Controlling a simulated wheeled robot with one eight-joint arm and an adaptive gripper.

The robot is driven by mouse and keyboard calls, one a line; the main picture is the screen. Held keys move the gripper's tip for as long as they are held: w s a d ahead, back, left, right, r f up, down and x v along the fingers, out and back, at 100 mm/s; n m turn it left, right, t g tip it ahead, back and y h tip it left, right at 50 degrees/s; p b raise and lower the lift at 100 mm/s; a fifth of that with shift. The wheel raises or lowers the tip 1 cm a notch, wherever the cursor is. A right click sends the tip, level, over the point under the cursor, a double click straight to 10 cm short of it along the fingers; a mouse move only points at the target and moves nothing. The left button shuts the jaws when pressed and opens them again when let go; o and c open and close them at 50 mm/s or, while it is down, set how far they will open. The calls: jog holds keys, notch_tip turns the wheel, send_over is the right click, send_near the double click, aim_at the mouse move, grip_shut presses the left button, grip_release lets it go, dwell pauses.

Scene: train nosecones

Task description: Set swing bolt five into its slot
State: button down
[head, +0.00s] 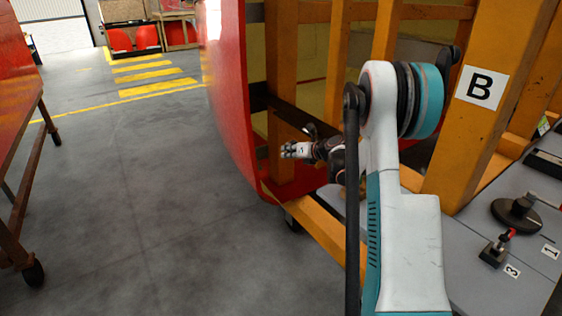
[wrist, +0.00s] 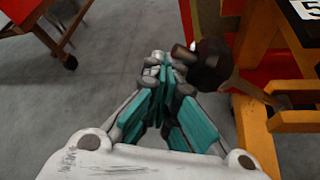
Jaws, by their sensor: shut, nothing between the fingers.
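Swing bolt five is most likely the dark brown round knob (wrist: 208,66) with a short stub in the wrist view. It is just right of my gripper's fingertips, beside a yellow frame. A white label (wrist: 308,9) reading 5 is partly cut off at the top right. My gripper (wrist: 160,68) is shut with its teal fingers together and nothing between them. The knob is outside the fingers; whether they touch it cannot be told. In the head view the gripper is small, by the red nosecone's edge (head: 238,110). The slot cannot be made out.
An orange-yellow frame post (head: 484,105) with a label B stands at the right. A grey surface (head: 500,225) holds clamps labelled 1 and 3. A red wheeled cart (head: 14,90) stands at the far left. The grey floor (head: 140,200) between is clear.

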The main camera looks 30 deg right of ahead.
jog(key=shift+m+y, duration=0.7)
jog(key=shift+m, duration=0.2)
jog(key=shift+w+d+r+p, duration=0.1)
jog(key=shift+d+r+p, duration=0.55)
jog(key=shift+d+r, duration=1.4)
jog(key=shift+w+d+r+p, duration=0.1)
jog(key=shift+d+r+p, duration=0.75)
jog(key=shift+d, duration=2.25)
jog(key=shift+w+d+r+p, duration=0.1)
jog(key=shift+d+r+p, duration=0.4)
jog(key=shift+d+r, duration=1.65)
jog(key=shift+d+f, duration=0.4)
jog(key=shift+d, duration=0.15)
